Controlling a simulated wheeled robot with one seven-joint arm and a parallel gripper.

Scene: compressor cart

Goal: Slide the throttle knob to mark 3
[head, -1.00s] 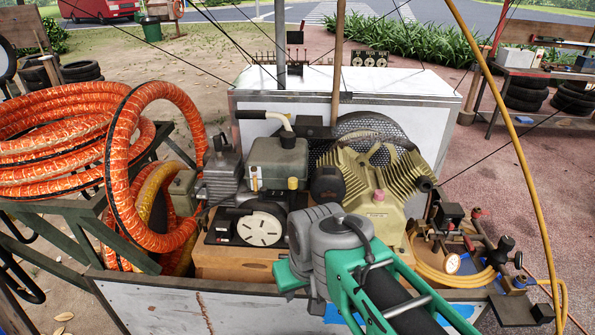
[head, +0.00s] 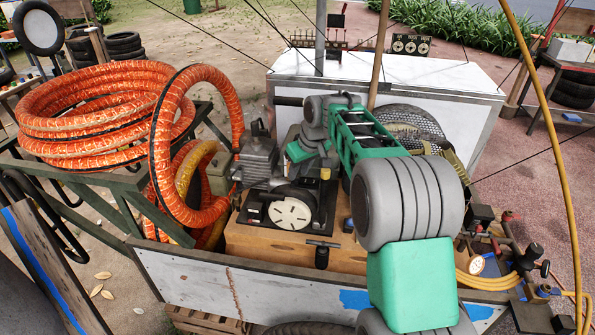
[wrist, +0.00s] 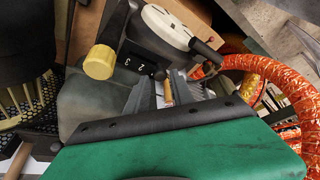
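A dark engine panel with white scale numerals (wrist: 138,66) shows in the wrist view, and a 2 and a 3 can be read. A small dark piece sits at the right end of the numerals; I cannot tell whether it is the throttle knob. A yellow cap (wrist: 100,62) stands left of the numerals. My gripper (head: 303,150) is over the engine in the head view, behind the white round disc (head: 291,215). In the wrist view its green body and dark edge fill the lower part.
Orange hose coils (head: 95,115) lie on the rack at left, and one loop hangs close beside the engine. A black T-handle (head: 322,250) stands at the front of the wooden base. A white box (head: 440,85) is behind. Valves and a gauge (head: 476,264) are at right.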

